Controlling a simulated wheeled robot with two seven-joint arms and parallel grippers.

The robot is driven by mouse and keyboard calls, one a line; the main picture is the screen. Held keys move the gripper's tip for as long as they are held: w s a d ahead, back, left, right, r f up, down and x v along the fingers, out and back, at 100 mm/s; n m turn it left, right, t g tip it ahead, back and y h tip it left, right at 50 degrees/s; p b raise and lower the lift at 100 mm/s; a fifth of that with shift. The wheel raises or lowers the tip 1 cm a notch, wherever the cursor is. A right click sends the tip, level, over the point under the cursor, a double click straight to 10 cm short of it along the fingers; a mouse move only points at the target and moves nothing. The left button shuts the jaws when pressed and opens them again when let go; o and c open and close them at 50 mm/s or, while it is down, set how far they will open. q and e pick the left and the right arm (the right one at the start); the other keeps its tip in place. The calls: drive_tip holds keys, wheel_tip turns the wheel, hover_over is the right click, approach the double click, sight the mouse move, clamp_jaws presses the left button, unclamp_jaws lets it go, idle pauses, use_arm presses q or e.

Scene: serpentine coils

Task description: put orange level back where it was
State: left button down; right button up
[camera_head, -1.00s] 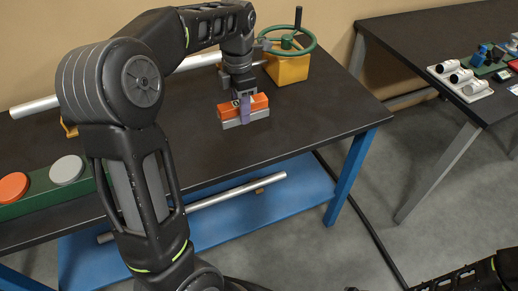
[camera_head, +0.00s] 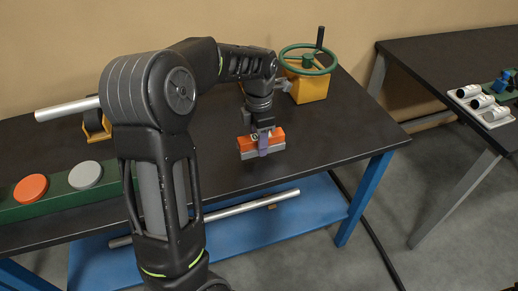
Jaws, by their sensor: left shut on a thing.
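The orange level (camera_head: 277,136) is a short orange block. It sits at the top of a grey block or holder (camera_head: 265,152) over the dark table, near its front edge. My left gripper (camera_head: 262,142) reaches down from above and is shut on the orange level, with a purple-grey finger across its front. I cannot tell whether the level rests in the grey piece or is just above it. My right gripper is not in view.
A yellow box with a green handwheel (camera_head: 307,87) stands behind on the right. A green panel with orange and grey discs (camera_head: 58,190) lies at left. A metal pipe (camera_head: 68,109) is at the back left. A second table (camera_head: 440,70) stands at right. Bare tabletop (camera_head: 335,130) lies right of the gripper.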

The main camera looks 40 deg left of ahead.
sight(259, 159)
use_arm(q)
drive_tip(key=shift+f, duration=1.85)
drive_tip(key=shift+f, duration=0.1)
drive_tip(key=c, duration=0.8)
unclamp_jaws()
drive_tip(key=shift+f, duration=0.1)
drive_tip(key=shift+o, duration=0.2)
wheel_tip(259, 159, up, 12)
drive_tip(key=shift+r+b, duration=0.2)
drive_tip(key=shift+b, duration=0.2)
